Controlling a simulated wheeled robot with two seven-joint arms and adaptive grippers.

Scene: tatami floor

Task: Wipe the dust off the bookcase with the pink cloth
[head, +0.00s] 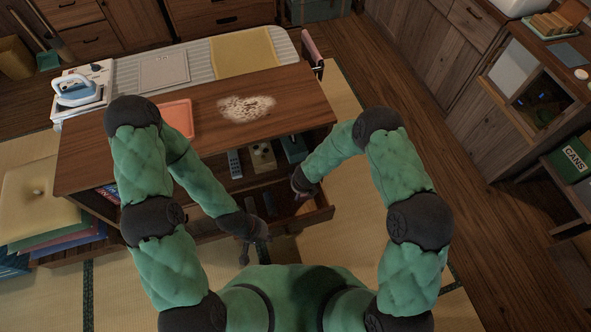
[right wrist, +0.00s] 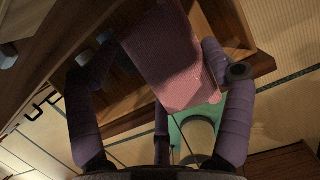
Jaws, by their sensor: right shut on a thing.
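The brown bookcase (head: 213,135) has a pale dust patch (head: 246,107) on its top, right of the middle. My right gripper (head: 302,188) is low at the bookcase's front right, by an open drawer (head: 318,214). In the right wrist view my right gripper (right wrist: 160,105) is shut on the pink cloth (right wrist: 172,62), which hangs between its purple-grey fingers beside the wooden drawer. The cloth is hard to make out in the head view. My left gripper (head: 256,230) is in front of the bookcase, empty, its dark fingers apart.
An orange tray (head: 178,117) lies on the bookcase top, left of the dust. The shelf below holds a remote (head: 234,163) and small boxes (head: 263,158). Cushions (head: 40,215) are stacked at the left. An ironing board (head: 205,58) with an iron (head: 76,91) stands behind.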

